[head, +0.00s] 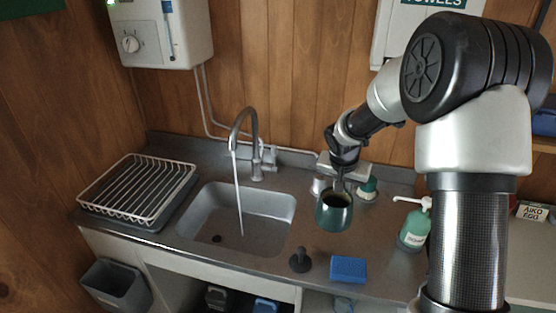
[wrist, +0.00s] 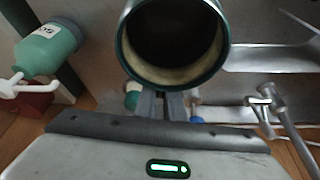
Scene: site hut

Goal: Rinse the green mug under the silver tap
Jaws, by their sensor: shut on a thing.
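The green mug (head: 334,216) hangs in the air over the counter, right of the sink basin, its opening facing up in the head view. My gripper (head: 341,184) is shut on it from behind. In the wrist view the mug (wrist: 222,62) shows its round mouth, a pale inner wall and a dark inside, with the gripper fingers (wrist: 172,104) at its near side. The silver tap (head: 248,130) stands behind the sink (head: 215,241), and a thin stream of water falls from it into the basin. The mug is clear of the stream. The tap also shows in the wrist view (wrist: 285,112).
A white dish rack (head: 140,187) stands left of the sink. A black plunger-shaped stopper (head: 300,260), a blue sponge (head: 348,269) and a green soap bottle (head: 413,230) stand on the counter to the right. A water heater (head: 165,35) hangs above left. A grey bin (head: 112,287) is below.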

